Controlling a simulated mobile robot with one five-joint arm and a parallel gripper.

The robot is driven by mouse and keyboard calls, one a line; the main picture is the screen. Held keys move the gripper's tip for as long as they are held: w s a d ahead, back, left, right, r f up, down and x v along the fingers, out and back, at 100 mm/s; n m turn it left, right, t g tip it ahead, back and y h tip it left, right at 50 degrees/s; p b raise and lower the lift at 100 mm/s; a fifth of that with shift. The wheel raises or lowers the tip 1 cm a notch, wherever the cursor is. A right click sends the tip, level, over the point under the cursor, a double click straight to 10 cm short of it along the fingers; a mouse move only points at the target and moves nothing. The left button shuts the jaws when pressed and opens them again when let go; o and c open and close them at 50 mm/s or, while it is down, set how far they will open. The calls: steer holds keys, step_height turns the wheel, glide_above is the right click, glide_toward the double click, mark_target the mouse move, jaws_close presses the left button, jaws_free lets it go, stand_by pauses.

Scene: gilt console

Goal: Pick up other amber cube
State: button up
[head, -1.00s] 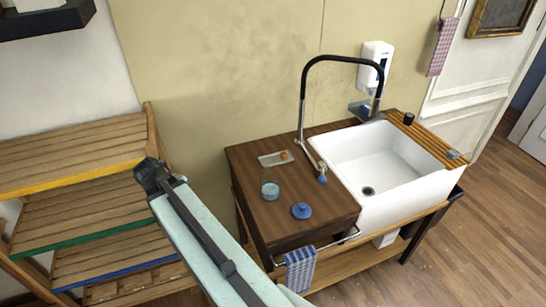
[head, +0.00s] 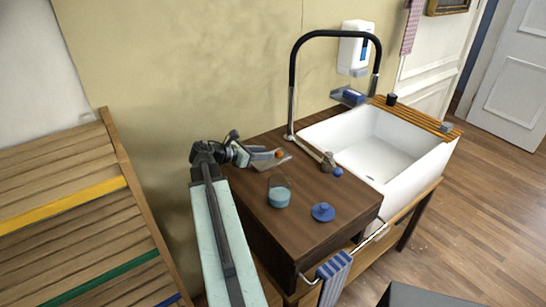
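A small amber-orange piece (head: 279,153) lies at the back left of the dark wooden worktop, on or at a small pale tray (head: 285,161). It is too small here to make out its exact shape. My gripper (head: 249,154) is at the end of my arm, just left of the amber piece and over the tray's left part, which it hides. The fingers are small and partly covered by the wrist, so their opening does not show clearly. I cannot make out a second amber cube.
A black tap (head: 293,80) rises behind, beside a white sink (head: 400,152). A slatted wooden shelf (head: 60,190) is at left.

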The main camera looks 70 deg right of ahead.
mark_target(277, 152)
steer(key=b+x, duration=0.2)
steer(key=x, duration=0.4)
steer(key=shift+s+d+f, duration=0.1)
steer(key=shift+d+f, duration=0.05)
steer(key=shift+d, duration=0.05)
jaws_close()
